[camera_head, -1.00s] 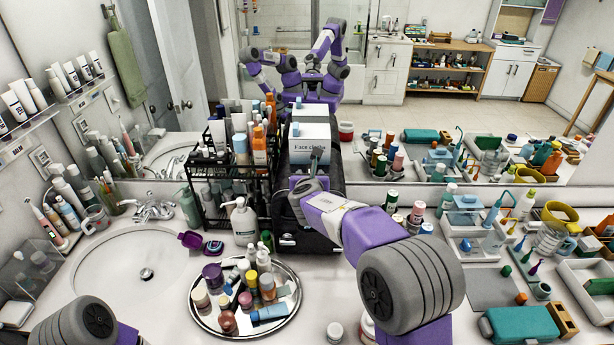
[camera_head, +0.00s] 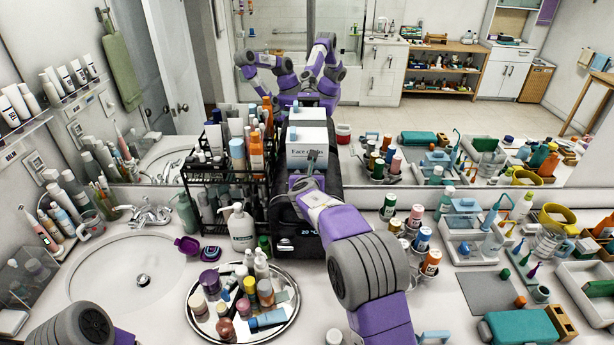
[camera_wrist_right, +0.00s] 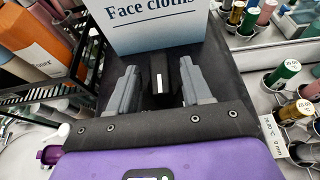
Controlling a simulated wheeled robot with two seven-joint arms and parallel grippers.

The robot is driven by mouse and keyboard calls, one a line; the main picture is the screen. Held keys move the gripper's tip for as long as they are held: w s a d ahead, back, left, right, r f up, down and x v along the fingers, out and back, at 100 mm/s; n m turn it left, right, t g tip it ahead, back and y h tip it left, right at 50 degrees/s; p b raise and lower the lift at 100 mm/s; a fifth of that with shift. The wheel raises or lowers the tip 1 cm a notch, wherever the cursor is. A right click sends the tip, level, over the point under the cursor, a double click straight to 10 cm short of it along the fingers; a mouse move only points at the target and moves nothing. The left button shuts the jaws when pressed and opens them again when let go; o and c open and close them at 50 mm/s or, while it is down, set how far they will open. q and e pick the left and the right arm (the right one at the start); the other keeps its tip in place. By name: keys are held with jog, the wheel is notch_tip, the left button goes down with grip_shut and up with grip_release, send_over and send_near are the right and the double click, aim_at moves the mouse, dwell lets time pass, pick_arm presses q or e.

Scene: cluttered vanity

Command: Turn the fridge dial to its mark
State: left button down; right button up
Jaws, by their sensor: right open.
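The fridge is a black box (camera_head: 333,172) at the back of the counter, against the mirror. A lit display (camera_head: 309,233) on its front reads about 20 °C. In the right wrist view, a black dial (camera_wrist_right: 160,76) with a white line stands on the dark top of the fridge (camera_wrist_right: 224,82). My right gripper (camera_wrist_right: 159,88) is open, with one grey finger on each side of the dial and a gap on both sides. In the head view this gripper (camera_head: 311,168) is over the fridge top, and the dial is hidden. My left gripper is out of view; only its arm shows.
A white and blue face cloths box (camera_head: 309,140) stands on the fridge behind the gripper. A black rack of bottles (camera_head: 222,198) is close on the left. A round tray of bottles (camera_head: 290,312) is in front. Several small bottles (camera_head: 417,214) stand close on the right.

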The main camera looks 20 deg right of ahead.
grip_shut()
jog(key=n+y+b, duration=0.1)
jog(key=b, duration=0.1)
jog(key=n+y+b, duration=0.1)
jog(key=b, duration=0.1)
jog(key=shift+d+f+t+y, duration=0.2)
jog(key=shift+d+t+y, duration=0.1)
jog(key=shift+d+y, duration=0.1)
jog(key=shift+n+y+b, duration=0.7)
jog(key=shift+n+y, duration=0.3)
jog(key=shift+d+r+n+y, duration=0.1)
jog(key=shift+n+y, duration=0.4)
jog(key=shift+y, duration=0.1)
jog(key=n+g+y+p, duration=0.1)
jog(key=n+y, duration=0.1)
jog(key=shift+d+r+y, duration=0.1)
jog(key=shift+r+y, duration=0.05)
jog(key=shift+y, duration=0.15)
jog(key=shift+w+n+g+y+p, duration=0.1)
jog(key=shift+n+g+y+p, duration=0.6)
jog(key=shift+n+y+p, duration=0.6)
